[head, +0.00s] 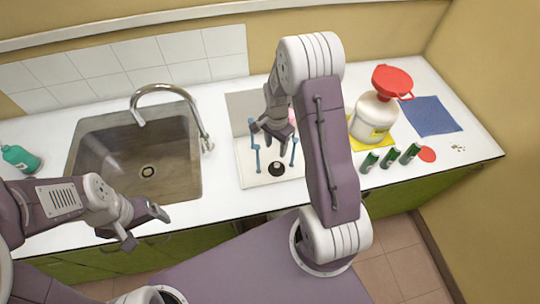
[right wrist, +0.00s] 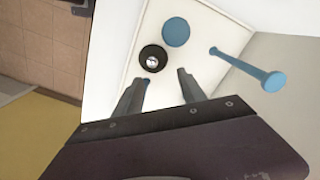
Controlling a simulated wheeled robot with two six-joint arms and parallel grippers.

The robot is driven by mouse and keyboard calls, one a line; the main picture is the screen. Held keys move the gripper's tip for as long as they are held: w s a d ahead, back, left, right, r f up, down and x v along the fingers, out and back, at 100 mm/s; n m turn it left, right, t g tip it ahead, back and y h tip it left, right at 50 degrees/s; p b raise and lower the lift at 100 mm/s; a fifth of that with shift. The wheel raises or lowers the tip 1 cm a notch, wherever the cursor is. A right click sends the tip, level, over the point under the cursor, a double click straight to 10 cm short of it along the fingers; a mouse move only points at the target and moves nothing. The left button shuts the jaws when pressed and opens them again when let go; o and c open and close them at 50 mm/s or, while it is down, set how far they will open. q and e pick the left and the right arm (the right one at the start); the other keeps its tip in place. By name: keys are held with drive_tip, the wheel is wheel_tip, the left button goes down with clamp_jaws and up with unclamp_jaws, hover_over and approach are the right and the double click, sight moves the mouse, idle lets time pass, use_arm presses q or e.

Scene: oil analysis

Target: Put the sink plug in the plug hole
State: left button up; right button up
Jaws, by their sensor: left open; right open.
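The sink plug (head: 276,169), a small black disc with a bright centre, lies on a white tray (head: 257,178) right of the sink. It also shows in the right wrist view (right wrist: 152,60), just beyond the fingertips. The plug hole (head: 148,171) is a dark ringed opening in the floor of the brown sink (head: 120,181), with nothing in it. My right gripper (head: 274,132) is open and empty above the tray; its jaws show in the right wrist view (right wrist: 161,78). My left gripper (head: 147,229) is open and empty in front of the counter, below the sink.
Blue pegs (head: 256,151) stand on the tray around the plug. A curved tap (head: 160,88) arches behind the sink. A teal bottle (head: 19,158) is at far left.

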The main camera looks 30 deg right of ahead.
sight(277, 164)
drive_tip(key=s+f+p, duration=0.1)
drive_tip(key=s+f, duration=0.1)
drive_tip(key=shift+s, duration=0.3)
drive_tip(key=shift+w+f+p, duration=0.25)
drive_tip(key=shift+w+f, duration=0.1)
drive_tip(key=shift+f, duration=0.25)
drive_tip(key=shift+w+f+p, duration=0.2)
drive_tip(key=shift+w+f, duration=0.1)
drive_tip(key=shift+f, duration=0.25)
drive_tip(key=f, duration=0.2)
drive_tip(key=f+p, duration=0.1)
drive_tip(key=f, duration=0.1)
drive_tip(key=shift+s, duration=0.4)
use_arm(q)
drive_tip(key=r, duration=0.1)
drive_tip(key=s+r, duration=0.1)
drive_tip(key=r, duration=0.1)
drive_tip(key=shift+s+r, duration=0.25)
drive_tip(key=shift+s, duration=0.1)
use_arm(e)
drive_tip(key=shift+w+f, duration=0.1)
drive_tip(key=shift+w, duration=0.05)
drive_tip(key=shift+w, duration=0.1)
drive_tip(key=c, duration=1)
clamp_jaws()
